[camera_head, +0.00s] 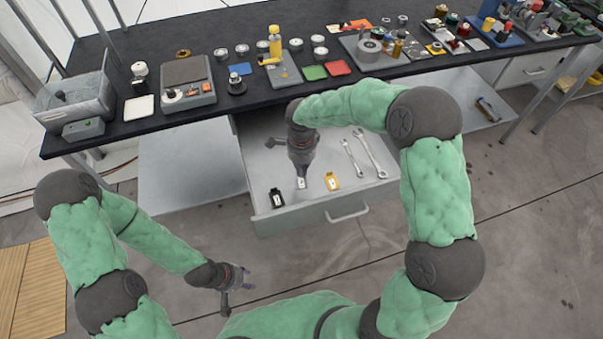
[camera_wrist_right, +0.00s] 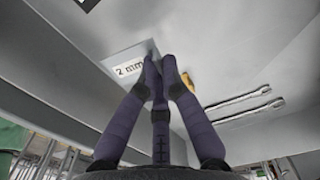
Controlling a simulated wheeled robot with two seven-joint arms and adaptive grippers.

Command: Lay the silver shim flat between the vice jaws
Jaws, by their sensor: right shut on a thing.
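The silver shim (camera_head: 301,184) carries a white label and is over the open drawer. In the right wrist view the silver shim (camera_wrist_right: 122,58) shows its "2 mm" label beside the fingertips. My right gripper (camera_head: 301,172) points down into the drawer and is shut on the shim. Its fingers (camera_wrist_right: 160,72) meet at the shim's edge. Whether the shim still touches the drawer floor is hard to tell. My left gripper (camera_head: 246,278) hangs low over the floor, apart from everything; its finger opening is too small to judge. I cannot clearly make out the vice jaws.
The open drawer (camera_head: 345,212) also holds a black tag (camera_head: 277,198), a yellow tag (camera_head: 332,181) and two wrenches (camera_head: 369,152). The black bench top (camera_head: 290,98) above the drawer bears a scale (camera_head: 187,82), a grey tub (camera_head: 78,103) and many small items.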

